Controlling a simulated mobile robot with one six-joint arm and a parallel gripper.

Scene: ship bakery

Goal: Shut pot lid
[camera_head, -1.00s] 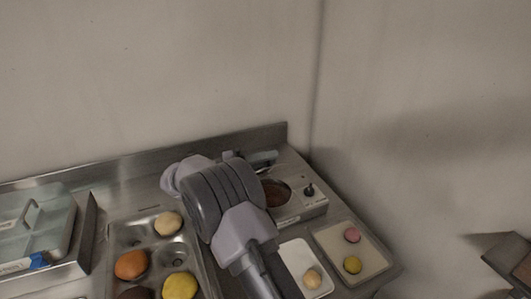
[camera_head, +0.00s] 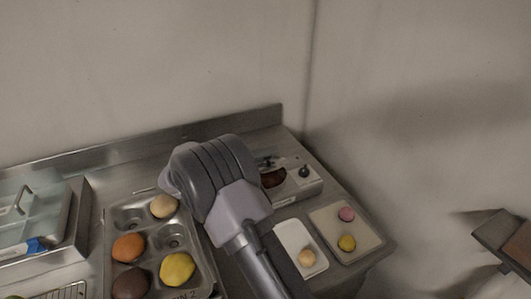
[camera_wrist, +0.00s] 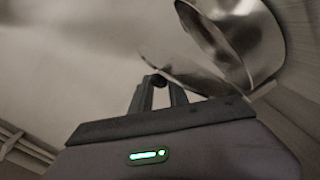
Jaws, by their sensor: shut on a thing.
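The pot (camera_head: 273,179), with a dark brown inside, is set in a pale steel housing (camera_head: 296,190) at the back right of the counter. In the head view my wrist covers its left side and hides my fingertips. In the wrist view my gripper (camera_wrist: 156,83) is shut on a small dark knob. A thin, tilted steel disc, apparently the lid (camera_wrist: 182,79), lies just beyond the fingers. A shiny steel cylinder (camera_wrist: 245,42) stands at the upper right; I cannot tell whether it is the pot. How the lid sits relative to the pot is unclear.
A metal tray (camera_head: 190,214) with several coloured round pieces lies left of my arm. A white tray (camera_head: 289,234) and a beige tray (camera_head: 328,222) lie at the right. A clear-lidded box (camera_head: 40,215) stands far left. Walls close in behind and at the right.

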